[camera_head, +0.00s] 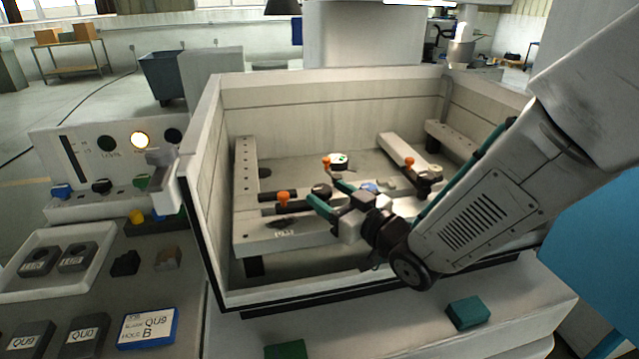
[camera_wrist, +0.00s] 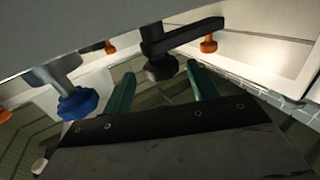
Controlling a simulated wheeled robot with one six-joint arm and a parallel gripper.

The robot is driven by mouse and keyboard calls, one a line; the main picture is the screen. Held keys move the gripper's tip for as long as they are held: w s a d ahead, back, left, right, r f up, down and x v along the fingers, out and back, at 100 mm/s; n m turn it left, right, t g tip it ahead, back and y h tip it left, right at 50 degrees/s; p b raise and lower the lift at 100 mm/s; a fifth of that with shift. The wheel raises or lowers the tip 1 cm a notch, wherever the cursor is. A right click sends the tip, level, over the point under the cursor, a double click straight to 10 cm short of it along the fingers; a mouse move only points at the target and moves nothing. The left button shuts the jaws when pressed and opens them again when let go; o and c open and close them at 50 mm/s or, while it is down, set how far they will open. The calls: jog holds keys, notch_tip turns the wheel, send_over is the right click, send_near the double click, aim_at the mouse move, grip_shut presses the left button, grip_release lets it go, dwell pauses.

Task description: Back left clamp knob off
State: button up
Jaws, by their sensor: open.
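My gripper (camera_head: 330,197) is open and empty, low inside the machine tank, its two teal fingers pointing left and back. A dark clamp knob (camera_head: 321,190) shows between the fingers in the head view. In the wrist view a dark knob (camera_wrist: 162,68) under a black clamp arm (camera_wrist: 180,36) lies just beyond the fingertips (camera_wrist: 162,88); I see no grip on it. Orange knobs stand on the left clamp (camera_head: 283,199), farther back (camera_head: 326,162), and on the right rail (camera_head: 410,161). I cannot tell which clamp is the back left one.
The tank wall (camera_head: 205,200) surrounds the clamps. A blue knob (camera_wrist: 77,102) hangs close to the left finger in the wrist view. Green blocks (camera_head: 468,313) lie in front.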

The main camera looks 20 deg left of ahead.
aim_at(316, 186)
jog(key=x, duration=0.5)
jog(key=shift+s+a, duration=0.1)
jog(key=shift+a, duration=0.05)
jog(key=shift+c, duration=0.3)
jog(key=c, duration=0.9)
jog(key=shift+m+t, duration=0.3)
jog(key=shift+t, duration=0.1)
jog(key=shift+m+t+h, duration=0.4)
jog(key=shift+h, duration=0.1)
